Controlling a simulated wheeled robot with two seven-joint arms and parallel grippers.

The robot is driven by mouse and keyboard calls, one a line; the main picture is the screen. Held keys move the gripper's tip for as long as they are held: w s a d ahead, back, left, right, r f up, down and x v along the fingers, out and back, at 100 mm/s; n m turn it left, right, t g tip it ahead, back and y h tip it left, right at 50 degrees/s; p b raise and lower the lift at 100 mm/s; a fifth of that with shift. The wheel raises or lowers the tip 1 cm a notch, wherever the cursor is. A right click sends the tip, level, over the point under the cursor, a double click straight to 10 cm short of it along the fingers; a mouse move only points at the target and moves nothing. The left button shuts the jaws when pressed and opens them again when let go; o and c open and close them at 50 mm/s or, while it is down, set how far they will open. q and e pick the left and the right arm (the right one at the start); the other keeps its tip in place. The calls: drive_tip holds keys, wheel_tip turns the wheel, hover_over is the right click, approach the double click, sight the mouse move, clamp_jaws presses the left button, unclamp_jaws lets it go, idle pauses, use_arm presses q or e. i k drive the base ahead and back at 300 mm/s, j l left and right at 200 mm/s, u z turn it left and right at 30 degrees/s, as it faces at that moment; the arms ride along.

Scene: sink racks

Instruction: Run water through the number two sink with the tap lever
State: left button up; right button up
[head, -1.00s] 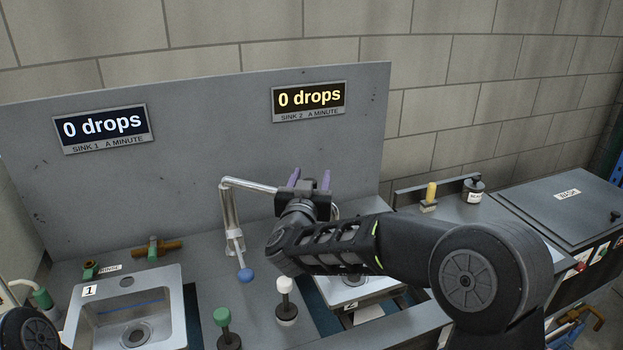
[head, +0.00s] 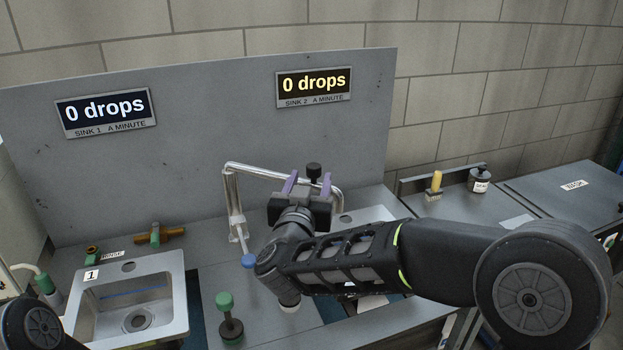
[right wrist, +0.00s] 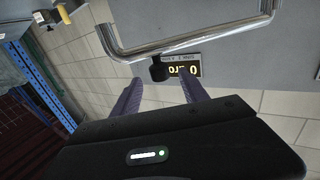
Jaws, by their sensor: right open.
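The silver tap (head: 232,190) rises from the counter, its pipe running right toward the number two sink (head: 372,214). A lever with a blue ball (head: 248,261) comes off the tap's base. My right gripper (head: 308,180) is open and raised in front of the pipe, right of the blue ball. A black knob (head: 314,171) shows between its fingers, and in the right wrist view the knob (right wrist: 159,68) is just beyond the purple fingertips. I cannot tell if they touch it. My right arm hides much of sink two. The sink two display (head: 315,86) reads 0 drops. My left gripper is out of view.
Sink one (head: 137,300) is at left, with its display (head: 105,112) at 0 drops. A green-knobbed post (head: 225,302) stands near the front. A white knob (head: 290,307) is partly under my arm.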

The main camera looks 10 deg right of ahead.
sight(248, 260)
drive_tip(key=k+j, duration=0.3)
drive_tip(key=k, duration=0.15)
drive_tip(key=k+j, duration=0.25)
drive_tip(key=k, duration=0.25)
